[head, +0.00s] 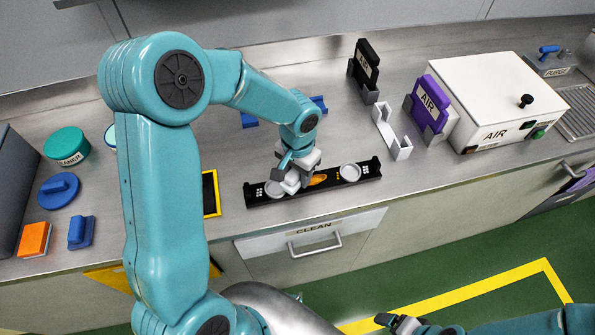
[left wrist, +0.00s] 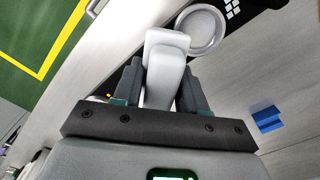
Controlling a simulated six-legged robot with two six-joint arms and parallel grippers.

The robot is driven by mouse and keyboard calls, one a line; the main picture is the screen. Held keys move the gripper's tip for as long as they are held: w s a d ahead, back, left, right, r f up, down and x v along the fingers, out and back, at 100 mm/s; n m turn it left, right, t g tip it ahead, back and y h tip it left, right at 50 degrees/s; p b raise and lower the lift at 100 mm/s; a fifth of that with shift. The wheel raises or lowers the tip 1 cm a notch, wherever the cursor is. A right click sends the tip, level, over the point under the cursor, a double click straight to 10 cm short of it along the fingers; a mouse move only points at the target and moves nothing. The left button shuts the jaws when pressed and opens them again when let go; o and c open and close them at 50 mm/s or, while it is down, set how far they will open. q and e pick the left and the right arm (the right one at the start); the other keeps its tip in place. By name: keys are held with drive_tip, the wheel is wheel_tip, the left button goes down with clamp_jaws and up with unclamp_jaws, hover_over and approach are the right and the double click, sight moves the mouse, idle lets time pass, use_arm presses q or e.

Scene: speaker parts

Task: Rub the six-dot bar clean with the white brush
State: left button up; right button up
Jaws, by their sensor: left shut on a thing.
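The black bar (head: 371,171) lies along the front of the steel counter. It carries two round pale discs, an orange oval and groups of small dots; I cannot count the dots surely. My left gripper (head: 289,174) is over the left-middle part of the bar, shut on the white brush (head: 291,184). In the left wrist view the brush (left wrist: 163,78) sits between the fingers, its head beside a round pale disc (left wrist: 202,28) on the bar (left wrist: 250,12). Whether the brush touches the bar is unclear. My right gripper (head: 397,322) is low at the bottom edge, away from the counter.
A black AIR block (head: 366,68), a purple AIR block (head: 428,103) and a white bracket (head: 392,131) stand behind the bar to the right. A white AIR box (head: 500,100) is farther right. A green-lidded cleaner tub (head: 67,145) is left. A CLEAN drawer (head: 310,235) is below.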

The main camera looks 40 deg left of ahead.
use_arm(q)
drive_tip(key=shift+f+b, duration=0.45)
drive_tip(key=shift+f, duration=0.1)
drive_tip(key=shift+w+d+r, duration=0.15)
drive_tip(key=shift+w+d, duration=1.25)
drive_tip(key=shift+w, duration=0.2)
drive_tip(key=shift+w+d, duration=1.3)
drive_tip(key=shift+w, duration=0.25)
drive_tip(key=shift+s+a+b, duration=0.1)
drive_tip(key=shift+a+b, duration=0.05)
drive_tip(key=shift+b, duration=0.2)
drive_tip(key=shift+s+a+f+b, duration=0.15)
drive_tip(key=shift+s+a+b, duration=0.3)
drive_tip(key=shift+s+a, duration=0.45)
drive_tip(key=shift+s+a+f+b, duration=0.15)
drive_tip(key=shift+s+a+b, duration=0.3)
drive_tip(key=shift+s+a, duration=0.4)
drive_tip(key=shift+s+a+f+b, duration=0.1)
drive_tip(key=shift+s+a+b, duration=0.1)
drive_tip(key=shift+s+a, duration=0.35)
drive_tip(key=shift+s+a+b, duration=0.15)
drive_tip(key=shift+s+a, duration=0.1)
drive_tip(key=shift+s, duration=0.5)
